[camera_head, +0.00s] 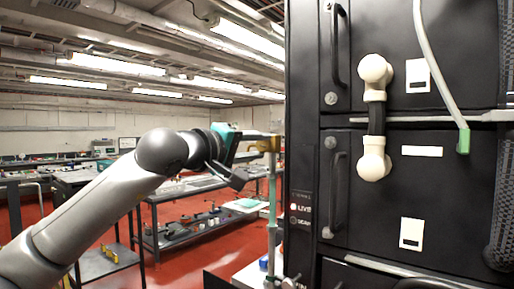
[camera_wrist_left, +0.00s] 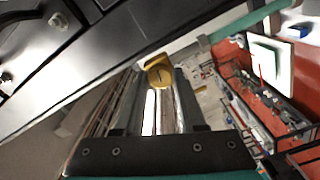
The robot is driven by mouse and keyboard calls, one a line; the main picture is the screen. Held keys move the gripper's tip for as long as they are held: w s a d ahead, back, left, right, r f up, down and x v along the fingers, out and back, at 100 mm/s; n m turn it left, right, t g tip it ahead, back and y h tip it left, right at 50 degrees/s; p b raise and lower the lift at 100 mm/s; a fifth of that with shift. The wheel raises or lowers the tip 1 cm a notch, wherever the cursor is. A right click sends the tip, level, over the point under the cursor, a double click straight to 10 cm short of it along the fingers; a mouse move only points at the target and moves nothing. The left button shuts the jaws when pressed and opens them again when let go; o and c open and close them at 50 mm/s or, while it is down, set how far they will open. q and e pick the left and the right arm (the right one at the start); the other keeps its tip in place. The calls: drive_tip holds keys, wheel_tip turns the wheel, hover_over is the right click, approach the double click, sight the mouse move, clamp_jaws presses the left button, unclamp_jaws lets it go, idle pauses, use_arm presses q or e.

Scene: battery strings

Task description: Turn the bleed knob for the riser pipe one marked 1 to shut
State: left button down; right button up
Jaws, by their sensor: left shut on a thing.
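The brass-yellow knob (camera_head: 266,145) sits at the top of a thin upright greenish pipe (camera_head: 272,205) beside the black cabinet. In the left wrist view the knob (camera_wrist_left: 158,70) shows a dark mark on its face, too small to read surely. My left gripper (camera_head: 258,147) reaches it from the left, and its jaws (camera_wrist_left: 160,82) are shut on the knob at the fingertips. The number marking the riser pipe is not readable. My right gripper is not in view.
The black cabinet (camera_head: 340,120) with handles fills the right side, close to the gripper. It carries a white-ended handle or cable link (camera_head: 375,115), a hanging grey cable (camera_head: 433,60) and a LIVE lamp panel (camera_head: 301,210). Shelved tables (camera_head: 190,235) stand behind on the red floor.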

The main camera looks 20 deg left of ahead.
use_arm(q)
drive_tip(key=m, duration=0.3)
drive_tip(key=shift+m, duration=0.4)
drive_tip(key=m, duration=0.3)
drive_tip(key=shift+m+p, duration=0.3)
drive_tip(key=m+p, duration=0.1)
drive_tip(key=m, duration=0.3)
drive_tip(key=shift+m, duration=0.3)
drive_tip(key=shift+m+p, duration=0.35)
drive_tip(key=shift+m, duration=1.35)
drive_tip(key=shift+f, duration=0.1)
drive_tip(key=c, duration=0.5)
unclamp_jaws()
drive_tip(key=shift+a, duration=0.1)
